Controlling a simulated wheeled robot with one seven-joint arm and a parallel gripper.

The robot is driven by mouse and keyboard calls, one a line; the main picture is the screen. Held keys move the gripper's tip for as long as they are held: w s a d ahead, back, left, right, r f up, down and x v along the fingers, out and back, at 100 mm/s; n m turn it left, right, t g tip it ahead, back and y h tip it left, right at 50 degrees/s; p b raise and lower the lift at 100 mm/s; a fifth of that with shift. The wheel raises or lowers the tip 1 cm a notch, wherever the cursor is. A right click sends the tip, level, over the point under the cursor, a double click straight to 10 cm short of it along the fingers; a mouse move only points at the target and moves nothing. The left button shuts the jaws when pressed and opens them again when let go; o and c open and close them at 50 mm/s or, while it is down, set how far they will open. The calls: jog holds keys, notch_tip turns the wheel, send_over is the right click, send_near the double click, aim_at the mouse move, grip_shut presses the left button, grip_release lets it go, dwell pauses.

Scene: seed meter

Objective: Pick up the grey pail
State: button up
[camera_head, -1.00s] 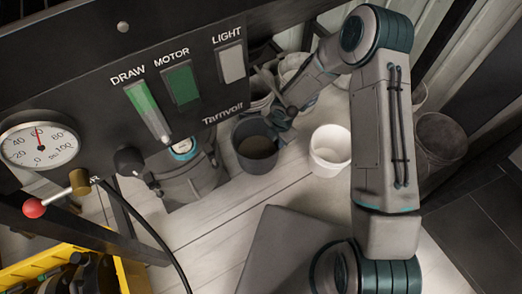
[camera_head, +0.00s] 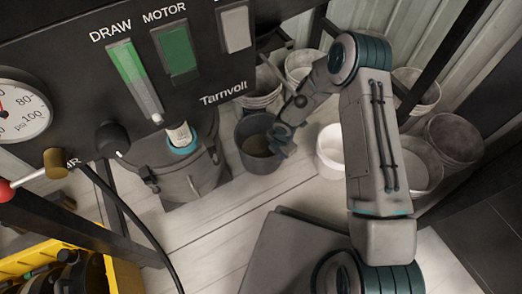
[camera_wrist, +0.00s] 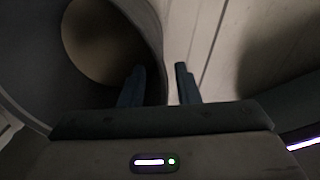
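The grey pail (camera_head: 258,166) stands upright on the pale floor, with a tan patch visible inside it. My gripper (camera_head: 280,140) is at the pail's right side, near its rim. In the wrist view the pail (camera_wrist: 40,60) fills the upper left. There my gripper's two fingers (camera_wrist: 158,85) are apart: the left one shows over the pail's inside, the right one just outside its wall. The wall lies between them, with a gap visible on the right. Whether a finger touches the wall cannot be told.
A white pail (camera_head: 330,150) stands close right of my gripper. A dark machine panel (camera_head: 130,70) overhangs the left, above a grey canister (camera_head: 185,178). More pails stand behind and right, including one pail (camera_head: 455,138). A yellow crate (camera_head: 122,275) is at lower left.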

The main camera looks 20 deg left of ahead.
notch_tip(320, 180, down, 2)
jog(key=shift+a, duration=0.1)
jog(key=shift+r, duration=0.1)
grip_shut()
jog(key=shift+w, duration=0.1)
dwell(1.2)
